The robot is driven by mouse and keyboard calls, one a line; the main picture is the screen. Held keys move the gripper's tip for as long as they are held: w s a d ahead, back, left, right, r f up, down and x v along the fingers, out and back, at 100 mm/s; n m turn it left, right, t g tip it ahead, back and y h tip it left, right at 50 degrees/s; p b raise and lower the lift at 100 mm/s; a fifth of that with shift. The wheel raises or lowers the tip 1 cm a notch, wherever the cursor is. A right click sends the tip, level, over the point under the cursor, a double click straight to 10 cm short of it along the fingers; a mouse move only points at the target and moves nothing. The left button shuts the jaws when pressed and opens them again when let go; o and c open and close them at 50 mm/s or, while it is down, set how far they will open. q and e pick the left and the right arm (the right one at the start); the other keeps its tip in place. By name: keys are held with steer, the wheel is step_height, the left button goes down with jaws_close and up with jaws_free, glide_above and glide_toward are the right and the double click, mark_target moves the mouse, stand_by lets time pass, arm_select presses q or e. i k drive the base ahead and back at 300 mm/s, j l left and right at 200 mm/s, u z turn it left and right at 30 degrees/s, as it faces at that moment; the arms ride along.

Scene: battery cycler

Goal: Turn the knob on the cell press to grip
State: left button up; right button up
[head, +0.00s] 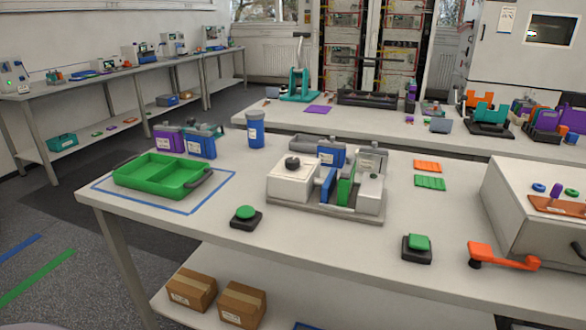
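The cell press (292,185) stands in the middle of the near table. It has white blocks on a grey base plate (335,210). A dark round knob (292,162) sits on top of its left white block. A blue piece (327,184) and a green piece (345,190) stand upright between its two end blocks. Whether the blocks touch these pieces is too small to tell. The direction the knob points cannot be made out. Neither of my grippers is in view.
A green two-compartment tray (163,176) lies left, inside a blue outline. Green push-buttons on black bases stand at the front, left (245,215) and right (418,246). An orange handle (500,257) and grey box (530,205) are right. Blue containers (256,132) stand behind.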

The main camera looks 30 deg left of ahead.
mark_target(291, 163)
steer(key=k+j, duration=0.1)
steer(key=j, duration=0.65)
steer(key=j+u, duration=0.1)
steer(key=j, duration=0.65)
steer(key=k+j, duration=0.15)
steer(key=j, duration=0.6)
